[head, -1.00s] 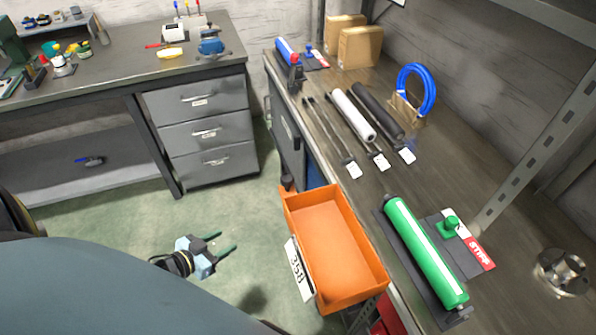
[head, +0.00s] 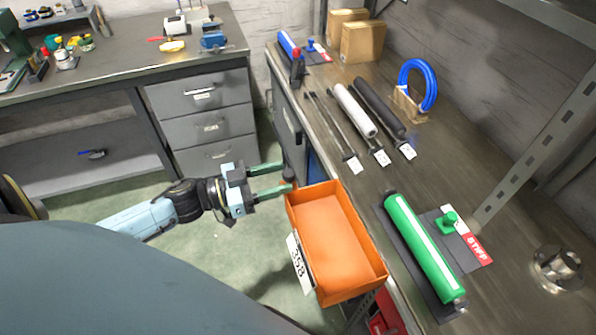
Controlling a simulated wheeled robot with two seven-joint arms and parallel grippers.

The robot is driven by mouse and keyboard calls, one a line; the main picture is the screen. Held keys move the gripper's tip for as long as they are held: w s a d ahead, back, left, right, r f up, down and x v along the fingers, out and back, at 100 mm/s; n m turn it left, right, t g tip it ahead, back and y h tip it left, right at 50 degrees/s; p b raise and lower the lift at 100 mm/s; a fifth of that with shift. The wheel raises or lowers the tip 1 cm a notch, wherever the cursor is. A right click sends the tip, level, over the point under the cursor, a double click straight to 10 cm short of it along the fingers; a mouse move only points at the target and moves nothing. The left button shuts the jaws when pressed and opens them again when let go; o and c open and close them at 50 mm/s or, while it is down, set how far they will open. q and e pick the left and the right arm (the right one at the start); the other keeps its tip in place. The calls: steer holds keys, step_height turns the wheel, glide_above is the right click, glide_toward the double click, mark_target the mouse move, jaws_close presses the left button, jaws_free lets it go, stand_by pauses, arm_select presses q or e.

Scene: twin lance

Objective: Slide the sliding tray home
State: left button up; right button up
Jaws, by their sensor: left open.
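The sliding tray (head: 334,240) is an empty orange open box with a white "358" label (head: 300,263) on its left side. It sticks out from the left edge of the right-hand workbench. My left gripper (head: 287,178) is open and empty, off the tray's far left corner, with its two green fingers pointing right. A small dark knob (head: 289,174) near that corner shows around the fingertips; I cannot tell whether the fingers touch it. My right gripper is not in view.
The workbench (head: 350,190) carries a green roller (head: 422,245), dark and white rods, a blue ring (head: 418,84) and cardboard boxes (head: 362,41). A grey drawer unit (head: 205,120) stands at the back left. The green floor left of the tray is open.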

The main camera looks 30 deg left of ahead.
arm_select(q)
steer(key=shift+x, duration=2.7)
jaws_close()
